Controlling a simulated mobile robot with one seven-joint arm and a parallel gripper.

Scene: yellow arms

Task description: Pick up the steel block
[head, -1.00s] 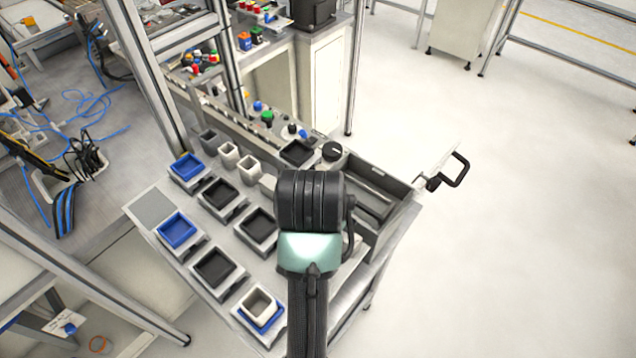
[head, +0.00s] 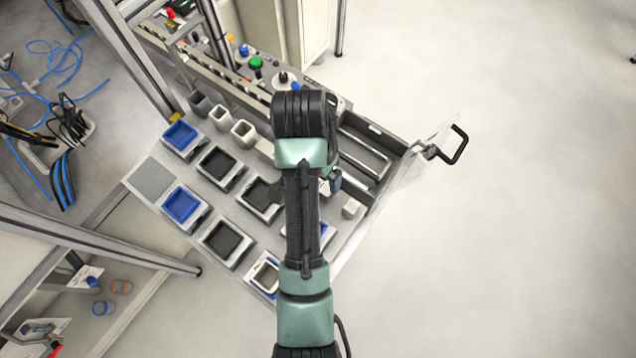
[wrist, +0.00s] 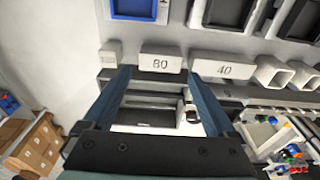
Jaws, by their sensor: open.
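In the wrist view, a pale block marked 80 (wrist: 161,61) lies on the grey work surface, beyond and between my gripper's fingertips (wrist: 158,76). A pale block marked 40 (wrist: 223,67) is to its right, and a smaller pale block (wrist: 110,54) is to its left. I cannot tell which of these is the steel block. My gripper is open with nothing between its fingers. In the head view, my arm hides most of the gripper; a small pale block (head: 352,208) shows right of the arm.
Blue trays (head: 181,137) and black trays (head: 216,163) stand in rows on the work surface. Pale square cups (head: 243,132) stand behind them. A metal frame post (head: 140,60) rises at the left. A panel with a black handle (head: 452,146) sticks out at the right. Open floor lies beyond.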

